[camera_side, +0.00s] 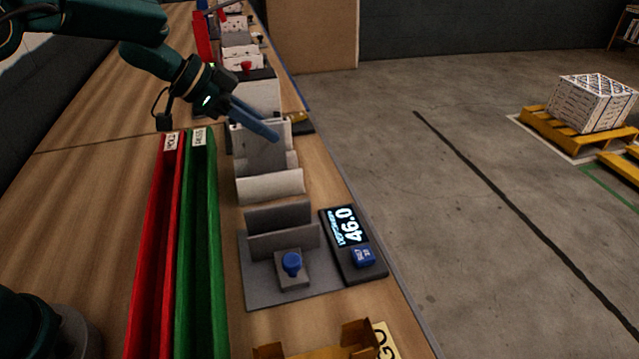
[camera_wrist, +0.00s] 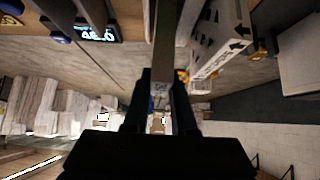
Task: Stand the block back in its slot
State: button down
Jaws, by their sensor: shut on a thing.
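In the side view my gripper (camera_side: 272,134) reaches in from the upper left, its bluish fingers angled down over a pale grey upright block (camera_side: 260,153). It is shut on this block at its top edge. In the wrist view the gripper (camera_wrist: 160,76) is seen from behind, and a thin grey-green strip, likely the block's edge (camera_wrist: 165,42), runs up from between its fingers. The block's lower end is hidden behind a whitish slab (camera_side: 270,186), so I cannot tell whether it touches the floor of a slot.
A grey fixture (camera_side: 250,283) with upright plates and a blue knob (camera_side: 291,262) stands nearer. Beside it a display (camera_side: 347,226) reads 46.0. Red (camera_side: 158,250) and green (camera_side: 197,250) troughs lie left. More fixtures line the bench behind. The bench's right edge is close.

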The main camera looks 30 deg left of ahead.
aim_at(264, 142)
jog(key=shift+f, duration=1.35)
jog(key=shift+f, duration=0.2)
jog(key=c, duration=0.6)
grip_release()
jog(key=shift+c, duration=0.2)
